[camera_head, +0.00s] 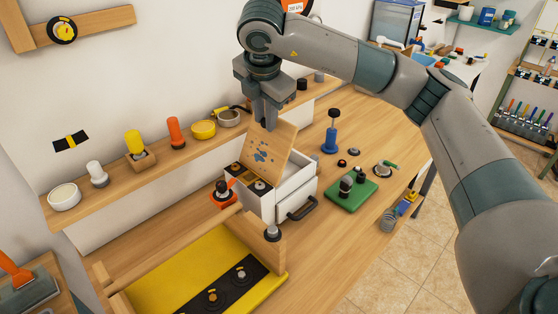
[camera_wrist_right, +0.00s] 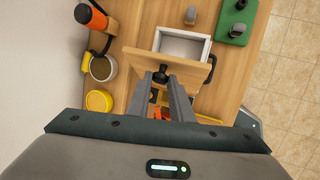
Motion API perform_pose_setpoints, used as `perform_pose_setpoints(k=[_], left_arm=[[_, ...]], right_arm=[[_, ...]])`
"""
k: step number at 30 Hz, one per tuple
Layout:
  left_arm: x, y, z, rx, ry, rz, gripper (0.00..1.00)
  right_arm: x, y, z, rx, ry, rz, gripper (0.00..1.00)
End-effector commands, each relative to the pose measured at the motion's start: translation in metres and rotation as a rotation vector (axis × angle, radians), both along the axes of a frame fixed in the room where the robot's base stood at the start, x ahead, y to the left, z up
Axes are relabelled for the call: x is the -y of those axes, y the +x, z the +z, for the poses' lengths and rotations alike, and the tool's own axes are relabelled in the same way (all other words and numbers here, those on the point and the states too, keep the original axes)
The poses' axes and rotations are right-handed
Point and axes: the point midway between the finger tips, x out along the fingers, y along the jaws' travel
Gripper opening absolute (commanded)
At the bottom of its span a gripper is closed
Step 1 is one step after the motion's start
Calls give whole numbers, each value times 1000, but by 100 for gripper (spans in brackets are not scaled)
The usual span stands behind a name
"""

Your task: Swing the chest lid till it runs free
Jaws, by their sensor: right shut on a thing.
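The chest is a white box (camera_head: 298,187) standing on the wooden bench, with a dark handle (camera_head: 302,209) on its front. Its wooden lid (camera_head: 273,150), with blue marks on the face, stands raised and tilted above the box. My right gripper (camera_head: 268,127) reaches down from above and is shut at the lid's upper edge. In the right wrist view the fingers (camera_wrist_right: 168,82) meet at the lid (camera_wrist_right: 185,70), and the open white box (camera_wrist_right: 183,46) shows beyond it. The fingers hide part of the lid's edge. My left gripper is not in view.
A yellow tray (camera_head: 190,265) with a wooden rail lies in front of the chest. A green block (camera_head: 352,195) and a blue post (camera_head: 331,138) stand to its right. A wall shelf behind holds a yellow cup (camera_head: 203,130) and an orange bottle (camera_head: 176,132).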

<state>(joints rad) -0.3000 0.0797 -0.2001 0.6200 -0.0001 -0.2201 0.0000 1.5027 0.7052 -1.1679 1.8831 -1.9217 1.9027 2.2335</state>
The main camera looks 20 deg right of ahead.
Motion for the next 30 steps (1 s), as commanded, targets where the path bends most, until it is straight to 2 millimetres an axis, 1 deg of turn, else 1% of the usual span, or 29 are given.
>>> perform_pose_setpoints(k=[5, 6, 7, 8, 20, 30], left_arm=[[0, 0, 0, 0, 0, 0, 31], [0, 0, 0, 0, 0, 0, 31], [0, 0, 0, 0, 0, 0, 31], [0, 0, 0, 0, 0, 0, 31], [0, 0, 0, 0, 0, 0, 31], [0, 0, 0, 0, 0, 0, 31]], right_arm=[[-1, 1, 2, 5, 3, 2, 5], [-1, 1, 2, 5, 3, 2, 29], [-1, 1, 2, 5, 3, 2, 36], [-1, 1, 2, 4, 2, 2, 41], [0, 0, 3, 2, 1, 1, 41], [-3, -8, 22, 1, 1, 2, 41]])
